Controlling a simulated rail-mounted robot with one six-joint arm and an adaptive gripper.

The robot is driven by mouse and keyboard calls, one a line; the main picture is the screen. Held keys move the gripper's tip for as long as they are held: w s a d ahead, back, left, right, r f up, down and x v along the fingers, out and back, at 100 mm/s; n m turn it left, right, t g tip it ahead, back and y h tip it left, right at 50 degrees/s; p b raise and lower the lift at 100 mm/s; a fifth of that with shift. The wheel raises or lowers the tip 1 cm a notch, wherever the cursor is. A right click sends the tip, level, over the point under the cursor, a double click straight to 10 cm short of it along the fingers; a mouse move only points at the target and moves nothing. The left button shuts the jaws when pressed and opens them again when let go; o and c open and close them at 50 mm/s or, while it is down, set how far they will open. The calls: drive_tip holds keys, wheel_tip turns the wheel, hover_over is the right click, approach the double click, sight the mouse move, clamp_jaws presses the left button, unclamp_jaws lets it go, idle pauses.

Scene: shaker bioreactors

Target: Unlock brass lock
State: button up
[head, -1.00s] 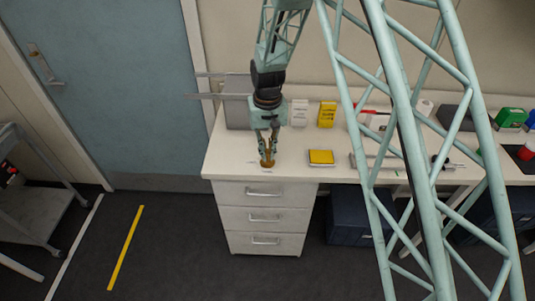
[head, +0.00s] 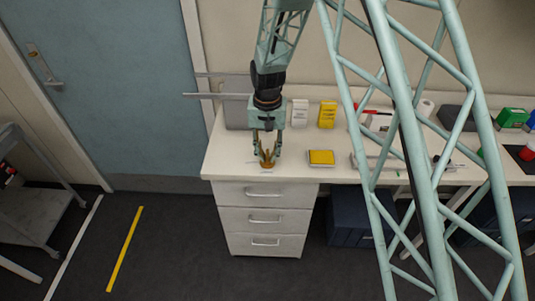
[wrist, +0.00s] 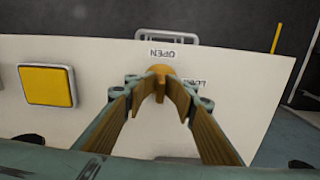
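The brass lock (wrist: 161,72) is a small round brass-coloured piece on the white bench top, near its front edge. In the head view the lock (head: 267,164) sits right below my gripper (head: 266,152). In the wrist view my gripper (wrist: 162,92) has its two fingers spread, with brown inner pads, one on each side of the lock. I see a gap between the pads, but cannot tell if a fingertip touches the lock. Printed labels reading OPEN (wrist: 161,53) and LOCK (wrist: 194,83) lie beside it; the lock's turned position is unclear.
A yellow square pad (head: 320,157) lies right of the lock. White and yellow boxes (head: 327,114) stand behind, beside a grey box (head: 238,112). Drawers (head: 263,215) are below the bench top (head: 225,160). My lattice structure crosses the right side.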

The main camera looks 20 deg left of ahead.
drive_tip(key=shift+w, duration=0.1)
idle(0.3)
drive_tip(key=shift+a+r, duration=0.1)
drive_tip(key=shift+r, duration=0.2)
drive_tip(key=shift+r, duration=0.25)
wheel_tip(320, 180, up, 11)
idle(0.6)
idle(0.5)
